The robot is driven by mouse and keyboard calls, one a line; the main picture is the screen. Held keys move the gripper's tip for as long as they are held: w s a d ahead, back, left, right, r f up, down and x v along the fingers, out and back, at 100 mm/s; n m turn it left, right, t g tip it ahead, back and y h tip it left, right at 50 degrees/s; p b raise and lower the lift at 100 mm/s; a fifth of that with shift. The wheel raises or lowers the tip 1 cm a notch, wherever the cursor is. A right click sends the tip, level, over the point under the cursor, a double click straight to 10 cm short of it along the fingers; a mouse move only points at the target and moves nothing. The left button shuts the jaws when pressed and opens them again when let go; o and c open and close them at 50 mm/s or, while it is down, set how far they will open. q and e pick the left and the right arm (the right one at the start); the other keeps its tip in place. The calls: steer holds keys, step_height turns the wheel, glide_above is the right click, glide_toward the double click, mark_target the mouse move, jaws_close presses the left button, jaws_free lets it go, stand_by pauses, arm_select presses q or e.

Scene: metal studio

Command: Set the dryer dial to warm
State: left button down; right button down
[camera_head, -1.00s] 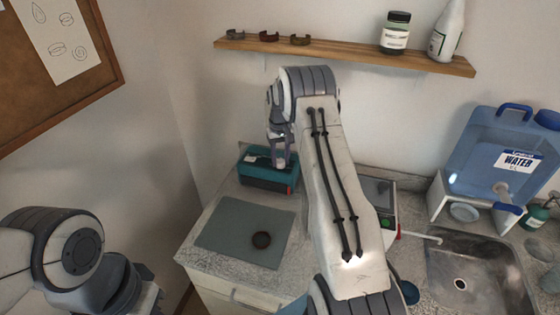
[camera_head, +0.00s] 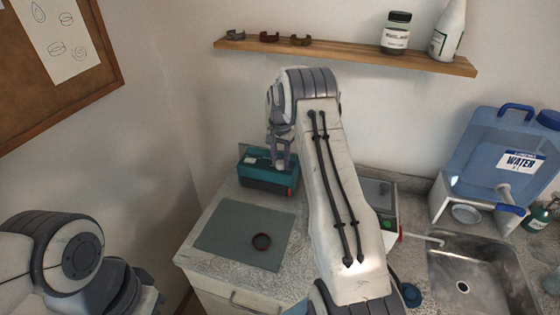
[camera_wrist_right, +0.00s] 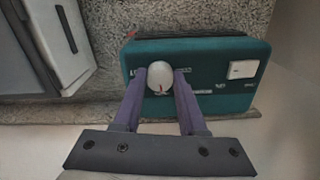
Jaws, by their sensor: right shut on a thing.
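The dryer is a small teal box (camera_head: 251,175) at the back left of the counter, and it fills the top of the right wrist view (camera_wrist_right: 222,55). A round pale dial (camera_wrist_right: 159,79) with a thin red mark sits on its top face, beside a white rectangular switch or label (camera_wrist_right: 243,69). My right gripper (camera_head: 281,163) is over the dryer, and its two purple fingers (camera_wrist_right: 160,88) are shut on the dial from both sides. The dial's markings are too small to read. My left arm (camera_head: 75,255) shows at the lower left, but its fingers are out of view.
A grey device (camera_head: 380,200) stands right of my right arm, then a sink (camera_head: 480,265) and a blue water container (camera_head: 500,155). A wooden shelf (camera_head: 350,57) runs above.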

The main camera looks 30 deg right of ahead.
mark_target(280, 162)
steer(key=shift+d+r, duration=0.1)
stand_by(0.4)
steer(key=shift+c, duration=2.3)
jaws_free()
step_height(280, 162, up, 6)
steer(key=shift+r+b, duration=0.15)
steer(key=shift+b, duration=0.9)
steer(key=shift+r, duration=0.55)
